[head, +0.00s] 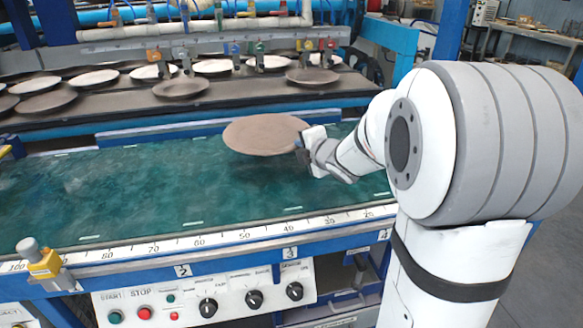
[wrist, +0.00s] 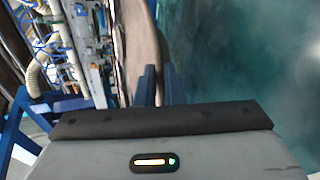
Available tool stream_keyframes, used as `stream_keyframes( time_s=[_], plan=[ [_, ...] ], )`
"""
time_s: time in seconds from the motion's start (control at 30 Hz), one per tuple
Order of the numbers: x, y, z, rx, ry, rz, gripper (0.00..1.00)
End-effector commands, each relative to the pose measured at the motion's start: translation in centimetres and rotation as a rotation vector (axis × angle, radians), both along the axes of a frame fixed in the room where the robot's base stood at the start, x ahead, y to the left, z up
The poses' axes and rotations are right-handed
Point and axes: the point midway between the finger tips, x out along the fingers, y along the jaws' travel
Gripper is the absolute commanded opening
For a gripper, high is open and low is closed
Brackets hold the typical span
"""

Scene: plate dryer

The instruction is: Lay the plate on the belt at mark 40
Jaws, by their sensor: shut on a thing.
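The brown plate (head: 264,134) is held above the green belt (head: 120,195), toward its far side. My gripper (head: 303,153) is shut on the plate's right rim. In the wrist view the two dark fingers (wrist: 160,85) are at the edge of the plate (wrist: 142,40), which is seen nearly edge-on. The plate looks slightly tilted in the head view. A white scale (head: 230,238) runs along the belt's near edge, and mark 40 (head: 296,226) is to the lower right of the plate.
Several plates (head: 180,88) lie on a dark rack (head: 110,105) behind the belt, under a row of coloured clamps. A yellow stop (head: 42,262) sits at the scale's left end. A control panel (head: 210,297) is below the scale. The belt is clear.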

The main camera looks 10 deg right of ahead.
Motion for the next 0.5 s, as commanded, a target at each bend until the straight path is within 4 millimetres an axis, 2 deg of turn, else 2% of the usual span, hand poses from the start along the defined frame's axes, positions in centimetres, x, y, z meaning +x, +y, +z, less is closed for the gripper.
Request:
stream_keyframes(
  time_s=[0.03, 0.23, 0.5],
  plan=[
    [0.1, 0.0, -0.8, 0.005, -0.004, -0.001, 0.00],
    [0.1, -0.1, -2.4, 0.003, -0.006, -0.001, 0.00],
    [0.1, 0.0, -6.2, 0.004, -0.005, -0.001, 0.00]
  ],
)
